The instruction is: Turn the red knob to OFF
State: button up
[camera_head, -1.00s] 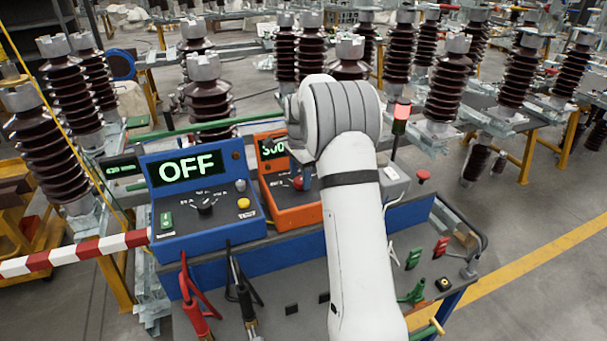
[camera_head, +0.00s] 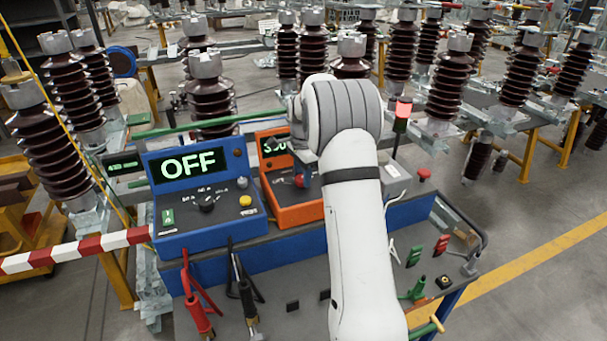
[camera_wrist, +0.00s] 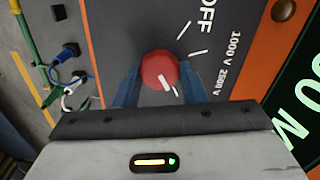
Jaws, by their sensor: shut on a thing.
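The red knob (camera_wrist: 160,70) sits on the dark face of the orange instrument (camera_head: 297,213). In the wrist view its white pointer line points down and slightly right, away from the OFF label (camera_wrist: 207,15) at the upper right. The blue fingers of my gripper (camera_wrist: 158,78) are on both sides of the knob, shut on it. In the head view the knob (camera_head: 299,181) is small and partly covered by my gripper. The instrument's display (camera_head: 274,145) is lit and partly hidden by my wrist.
A blue instrument (camera_head: 205,225) with its own display reading OFF stands just left. Red and black clamps (camera_head: 197,310) stand in front. A red mushroom button (camera_head: 424,174) and a lit red lamp (camera_head: 403,110) are to the right. Brown insulators (camera_head: 210,100) fill the background.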

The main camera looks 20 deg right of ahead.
jog(key=shift+a+n, duration=0.1)
jog(key=shift+n, duration=0.5)
jog(key=n+b, duration=0.1)
jog(key=n, duration=0.3)
jog(key=shift+a+f, duration=0.1)
jog(key=shift+f, duration=0.05)
jog(key=n+b, duration=0.1)
jog(key=n, duration=0.6)
jog(key=shift+s+f+b, duration=0.1)
jog(key=shift+b, duration=0.2)
jog(key=n, duration=0.6)
jog(key=shift+n, duration=0.3)
jog(key=n, duration=0.5)
jog(key=shift+b, duration=0.35)
